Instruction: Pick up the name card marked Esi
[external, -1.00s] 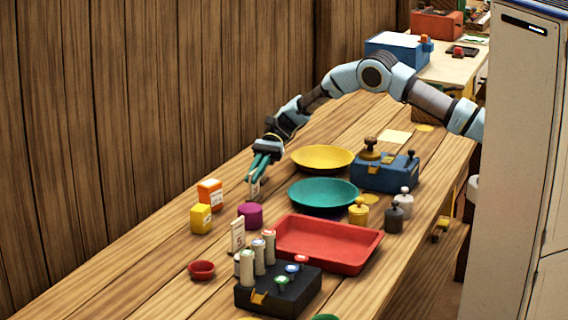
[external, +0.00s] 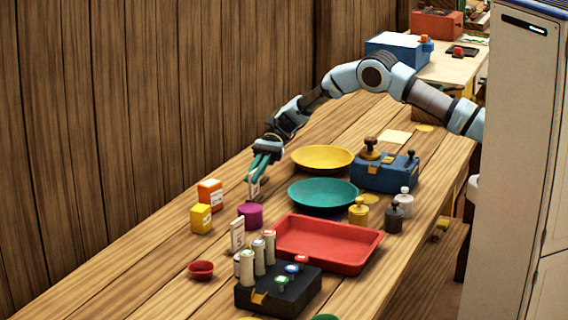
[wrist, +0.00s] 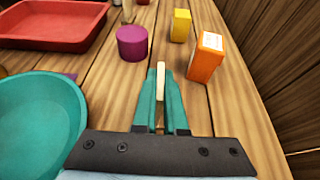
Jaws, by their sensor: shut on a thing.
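My gripper (external: 254,181) is over the left side of the wooden table, left of the teal dish. Its teal fingers are shut on a pale, thin card (external: 255,188). In the wrist view my gripper (wrist: 161,110) shows the card (wrist: 161,78) edge-on between the fingers, its top edge upward. The writing on it cannot be read in either view.
A teal dish (external: 322,208), a yellow dish (external: 322,168) and a red tray (external: 373,250) lie to the right. A purple cylinder (external: 250,222), an orange box (wrist: 207,58) and a yellow box (wrist: 180,26) stand close to my gripper. A black block (external: 300,302) holds several pegs.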

